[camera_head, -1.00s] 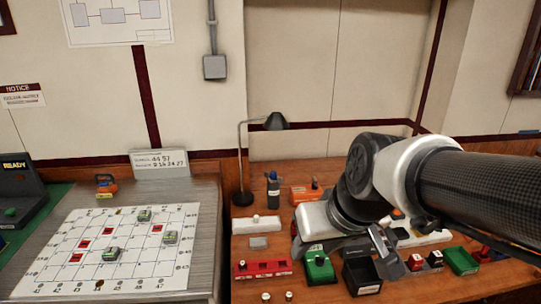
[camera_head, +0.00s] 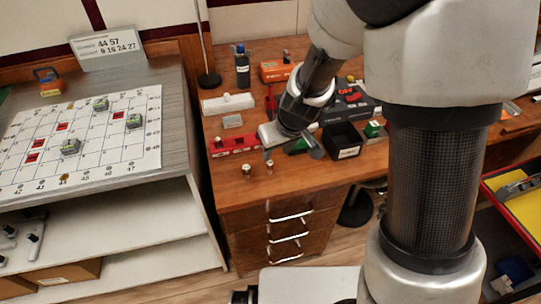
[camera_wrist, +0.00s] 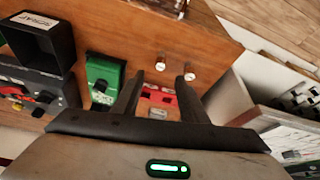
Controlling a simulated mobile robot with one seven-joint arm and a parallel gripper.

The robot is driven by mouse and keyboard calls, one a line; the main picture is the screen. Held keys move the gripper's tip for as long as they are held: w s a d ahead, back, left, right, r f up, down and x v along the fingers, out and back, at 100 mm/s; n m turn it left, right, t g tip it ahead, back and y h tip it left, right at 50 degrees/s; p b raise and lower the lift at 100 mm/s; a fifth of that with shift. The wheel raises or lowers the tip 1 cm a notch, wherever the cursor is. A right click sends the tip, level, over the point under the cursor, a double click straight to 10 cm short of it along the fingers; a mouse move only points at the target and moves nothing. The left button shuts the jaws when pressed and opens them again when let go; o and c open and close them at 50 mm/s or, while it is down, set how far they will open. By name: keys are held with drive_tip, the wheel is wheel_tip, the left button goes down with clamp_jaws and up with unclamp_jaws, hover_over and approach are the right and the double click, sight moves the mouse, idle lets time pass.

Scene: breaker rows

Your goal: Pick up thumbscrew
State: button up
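Two small pale-topped pegs that look like thumbscrews stand on the wooden bench near its front edge, a left one (camera_head: 246,170) and a right one (camera_head: 269,167). In the wrist view they show just beyond the fingertips, one (camera_wrist: 160,64) and the other (camera_wrist: 190,73). They are too small to tell apart. My gripper (camera_head: 291,143) hangs above the bench, over the right end of the red rack, behind and right of the pegs. In the wrist view my gripper (camera_wrist: 160,78) has its two dark fingers spread apart with nothing held between them.
The red rack (camera_head: 228,147) lies behind the pegs and also shows in the wrist view (camera_wrist: 160,96). A green device (camera_wrist: 104,72) and a black bin (camera_head: 343,142) stand beside it. The bench (camera_head: 310,180) is clear around the pegs. A gridded board (camera_head: 90,145) lies left.

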sight(270, 163)
drive_tip(key=b+x, duration=0.2)
drive_tip(key=x, duration=0.6)
drive_tip(key=shift+w+a+f+b, duration=0.1)
drive_tip(key=shift+f+b, duration=0.25)
clamp_jaws()
